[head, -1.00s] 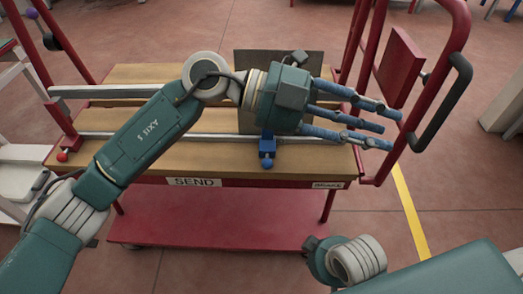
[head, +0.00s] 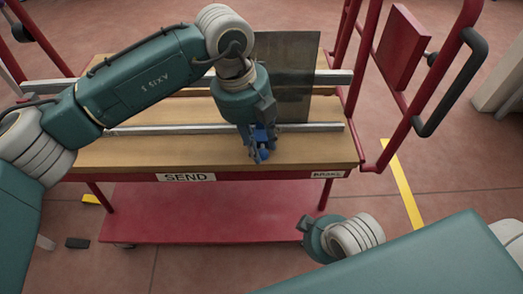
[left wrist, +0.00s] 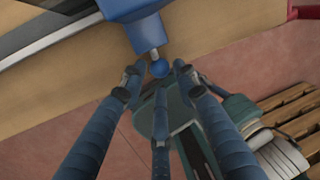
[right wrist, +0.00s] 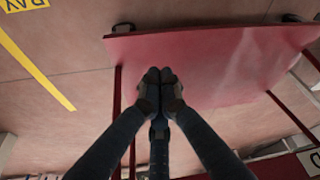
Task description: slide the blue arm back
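The blue arm (head: 262,143) is a small blue block on the front rail of the wooden cart top. In the left wrist view its blue block (left wrist: 137,22) has a short metal stem and a round blue knob (left wrist: 160,68). My left gripper (head: 260,155) points down over it and partly hides it. In the left wrist view its fingers (left wrist: 157,78) are spread around the knob, open, and I see no clear grip on it. My right gripper's fingers (right wrist: 159,77) are together with nothing between them, above the cart's red lower shelf.
A dark glass sheet (head: 297,80) stands upright behind the left gripper, between the rails. The front metal rail (head: 180,128) runs along the cart top. A red frame with a black handle (head: 440,90) rises at the right. The red lower shelf (head: 210,215) is bare.

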